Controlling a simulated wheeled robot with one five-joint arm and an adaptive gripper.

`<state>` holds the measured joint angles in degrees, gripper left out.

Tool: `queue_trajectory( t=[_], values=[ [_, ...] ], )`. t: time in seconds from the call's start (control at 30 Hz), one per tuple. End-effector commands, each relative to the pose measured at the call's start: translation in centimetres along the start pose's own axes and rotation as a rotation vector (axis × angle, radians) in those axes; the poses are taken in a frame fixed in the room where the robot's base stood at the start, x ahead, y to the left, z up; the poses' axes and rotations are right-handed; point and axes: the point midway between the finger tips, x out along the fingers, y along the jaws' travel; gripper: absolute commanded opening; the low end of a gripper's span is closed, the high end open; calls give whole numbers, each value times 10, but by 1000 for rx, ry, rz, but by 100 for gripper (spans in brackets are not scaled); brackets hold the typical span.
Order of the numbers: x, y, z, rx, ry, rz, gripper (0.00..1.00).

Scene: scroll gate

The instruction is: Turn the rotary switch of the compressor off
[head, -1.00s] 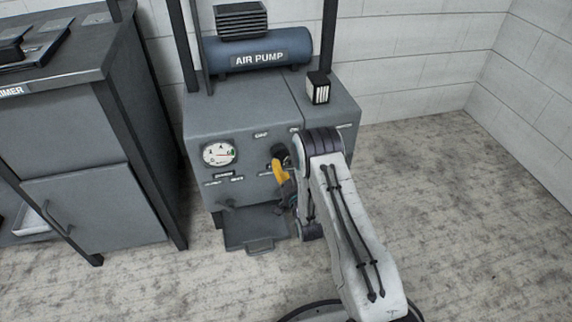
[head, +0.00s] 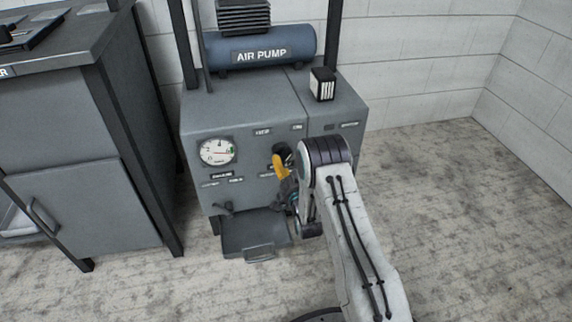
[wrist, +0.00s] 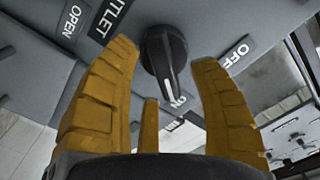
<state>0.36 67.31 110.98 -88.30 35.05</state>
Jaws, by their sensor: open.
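The compressor is a grey cabinet (head: 235,112) with a blue tank (head: 262,45) marked AIR PUMP on top. Its black rotary switch (wrist: 163,55) shows in the wrist view, its pointer at the ON label (wrist: 177,99). The OFF label (wrist: 237,54) is to the right of the switch. My gripper (wrist: 164,54) is open, its yellow fingers reaching either side of the switch without visible contact. In the head view the gripper (head: 281,167) is in front of the panel, and my arm hides part of the panel's right side.
A round gauge (head: 217,151) is on the panel's left. OPEN (wrist: 72,20) and OUTLET (wrist: 110,17) labels are left of the switch in the wrist view. A lower tray (head: 255,235) juts out below. A grey cabinet (head: 80,150) stands left; floor at right is clear.

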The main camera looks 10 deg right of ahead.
Motion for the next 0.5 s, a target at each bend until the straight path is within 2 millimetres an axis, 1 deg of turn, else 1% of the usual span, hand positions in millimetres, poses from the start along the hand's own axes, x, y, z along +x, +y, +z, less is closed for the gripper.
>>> queue_trajectory(
  t=[0.03, 0.2, 0.5],
  values=[
    [6, 0, 1, 0, 3, -2, 56],
    [18, 0, 0, 0, 1, -1, 56],
    [23, 0, 0, 0, 0, 0, 56]
  ],
)
